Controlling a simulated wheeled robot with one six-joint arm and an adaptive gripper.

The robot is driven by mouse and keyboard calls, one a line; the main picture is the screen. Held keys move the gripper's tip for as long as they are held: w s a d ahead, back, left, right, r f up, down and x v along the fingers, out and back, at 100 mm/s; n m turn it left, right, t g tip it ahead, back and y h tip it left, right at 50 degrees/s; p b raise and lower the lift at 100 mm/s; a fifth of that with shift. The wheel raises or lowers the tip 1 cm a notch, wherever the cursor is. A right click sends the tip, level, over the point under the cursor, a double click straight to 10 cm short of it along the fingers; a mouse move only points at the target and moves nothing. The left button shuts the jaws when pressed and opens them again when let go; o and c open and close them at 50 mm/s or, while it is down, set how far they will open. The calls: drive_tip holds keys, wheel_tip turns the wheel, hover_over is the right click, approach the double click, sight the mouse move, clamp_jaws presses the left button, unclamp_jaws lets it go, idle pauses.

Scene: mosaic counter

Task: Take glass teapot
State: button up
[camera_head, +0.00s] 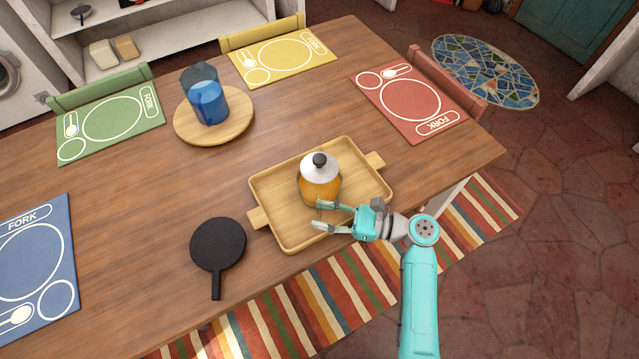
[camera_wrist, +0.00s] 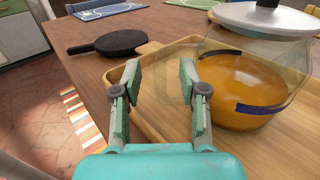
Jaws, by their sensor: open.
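The glass teapot (camera_head: 318,184) stands upright on a wooden tray (camera_head: 276,240). It holds amber liquid and has a white lid with a black knob. My gripper (camera_head: 318,214) is open and empty, low over the tray on the near side of the teapot. A dark band shows around the teapot's glass.
A black round trivet or pan (camera_head: 218,243) lies left of the tray. A blue pitcher (camera_head: 208,102) stands on a round wooden board (camera_head: 240,128) farther back. Green (camera_head: 85,143), yellow (camera_head: 262,72), red (camera_head: 385,105) and blue (camera_head: 55,230) mats lie around the table edges.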

drive_tip(key=shift+w+a, duration=0.1)
drive_tip(key=shift+a, duration=0.55)
clamp_jaws()
drive_tip(key=shift+r, duration=0.1)
